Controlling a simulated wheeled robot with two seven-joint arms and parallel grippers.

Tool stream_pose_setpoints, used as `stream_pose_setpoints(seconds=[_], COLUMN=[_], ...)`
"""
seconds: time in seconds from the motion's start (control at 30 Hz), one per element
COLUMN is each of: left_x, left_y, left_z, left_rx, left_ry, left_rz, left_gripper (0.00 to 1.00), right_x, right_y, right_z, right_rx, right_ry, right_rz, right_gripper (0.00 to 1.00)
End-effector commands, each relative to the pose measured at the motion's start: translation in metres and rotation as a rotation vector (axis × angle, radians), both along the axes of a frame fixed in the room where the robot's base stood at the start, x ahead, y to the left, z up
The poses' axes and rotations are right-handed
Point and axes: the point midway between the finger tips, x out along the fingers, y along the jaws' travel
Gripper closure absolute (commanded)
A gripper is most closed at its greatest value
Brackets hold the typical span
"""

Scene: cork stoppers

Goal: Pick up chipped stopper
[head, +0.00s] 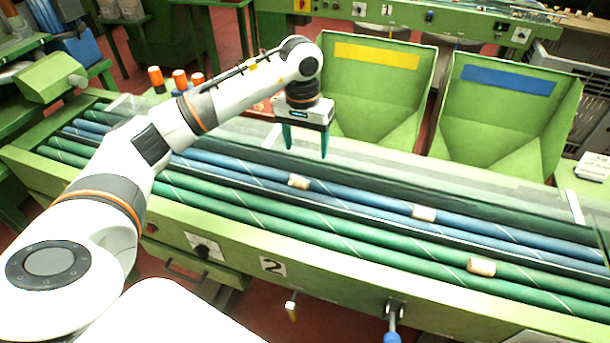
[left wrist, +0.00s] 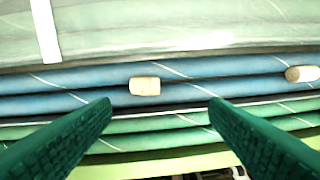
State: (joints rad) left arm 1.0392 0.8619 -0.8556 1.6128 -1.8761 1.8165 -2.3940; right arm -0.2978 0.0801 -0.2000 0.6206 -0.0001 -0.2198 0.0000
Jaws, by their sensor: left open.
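Three pale cork stoppers lie on the rollers in the head view: a left stopper (head: 299,182) on the blue rollers, a middle stopper (head: 424,213) also on blue, and a right stopper (head: 481,266) on the green rollers. I cannot tell from their small size which one is chipped. My left gripper (head: 306,152) is open and empty, pointing down above the rollers, near the left stopper. In the left wrist view, one stopper (left wrist: 145,86) lies just beyond the gap between the spread fingertips (left wrist: 161,105), and another (left wrist: 302,74) is at the right edge. My right gripper is out of view.
Two green bins stand behind the rollers, one with a yellow label (head: 377,56) and one with a blue label (head: 508,79). A clear panel (head: 450,168) runs along the back of the rollers. The green front rail (head: 330,262) carries a "2" plate.

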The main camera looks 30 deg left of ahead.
Motion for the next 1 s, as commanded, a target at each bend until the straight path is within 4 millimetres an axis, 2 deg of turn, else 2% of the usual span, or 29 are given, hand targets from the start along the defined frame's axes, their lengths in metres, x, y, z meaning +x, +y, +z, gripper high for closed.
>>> stream_pose_setpoints(seconds=[0.03,0.17,0.43,0.67,0.87,1.0], left_x=[-0.001,-0.003,-0.004,-0.004,-0.009,-0.007], left_y=[0.012,0.022,0.022,0.021,0.015,0.016], left_z=[0.004,-0.001,-0.046,-0.064,-0.091,-0.108], left_rx=[0.041,0.079,0.075,0.074,0.073,0.074], left_ry=[0.010,0.029,0.030,0.026,0.029,0.025], left_rz=[-0.006,-0.016,-0.015,-0.017,-0.016,-0.016], left_gripper=[0.31,0.31,0.31,0.31,0.31,0.31], right_x=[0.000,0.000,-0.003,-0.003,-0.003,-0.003], right_y=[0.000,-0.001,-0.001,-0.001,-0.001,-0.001], right_z=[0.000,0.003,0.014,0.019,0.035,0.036], right_rx=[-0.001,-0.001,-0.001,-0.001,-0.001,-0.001], right_ry=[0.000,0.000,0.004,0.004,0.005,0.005], right_rz=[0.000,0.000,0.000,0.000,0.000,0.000], right_gripper=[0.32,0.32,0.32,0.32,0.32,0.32])
